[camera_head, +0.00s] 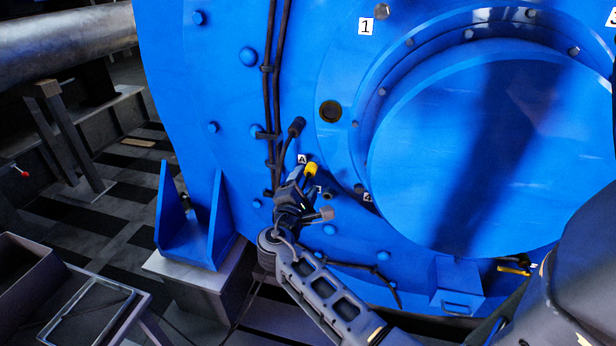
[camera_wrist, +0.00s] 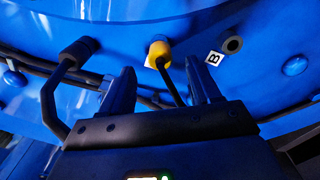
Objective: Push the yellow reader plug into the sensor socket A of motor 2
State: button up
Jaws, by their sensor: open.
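The yellow reader plug (camera_head: 311,168) sits against the motor's blue face beside the label A (camera_head: 302,159). In the wrist view the yellow plug (camera_wrist: 158,50) has its front end at the face, covering the socket there, and its black cable runs back between my fingers. I cannot tell how deep it sits. My gripper (camera_head: 301,178) is at the plug in the head view. In the wrist view my gripper (camera_wrist: 163,82) is open, its two fingers apart on either side of the cable, behind the plug and not touching it.
A black plug (camera_wrist: 77,52) with a stiff cable stands left of the yellow one. An empty socket (camera_wrist: 232,44) with label B (camera_wrist: 215,57) lies to the right. Dark cables (camera_head: 268,70) run down the motor face. Blue bolt heads (camera_head: 248,57) stick out around.

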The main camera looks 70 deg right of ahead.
jog(key=shift+s+a, duration=0.15)
jog(key=shift+a, duration=1.4)
jog(key=s+a+f+t+y+p, duration=0.1)
jog(key=s+a+f+t+y, duration=0.2)
jog(key=a, duration=0.4)
jog(key=s+a+f+t+y, duration=0.2)
jog(key=s+a+t+y, duration=0.15)
jog(key=a, duration=0.35)
jog(key=s+a+f+t+y+p, duration=0.1)
jog(key=s+a+f+t+y, duration=0.2)
jog(key=a, duration=0.4)
jog(key=s+a+r+m+t+y, duration=0.2)
jog(key=s+a+r+y, duration=0.45)
jog(key=a, duration=0.35)
jog(key=s+a+r+m+t+y+p, duration=0.1)
jog(key=s+a+r+m, duration=0.1)
jog(key=r, duration=0.4)
jog(key=s+a+r+m+t+y, duration=0.1)
jog(key=s+a+r+m, duration=0.1)
jog(key=r, duration=0.5)
jog(key=shift+s+m+p, duration=0.35)
jog(key=shift+s+m, duration=0.15)
jog(key=shift+s, duration=0.45)
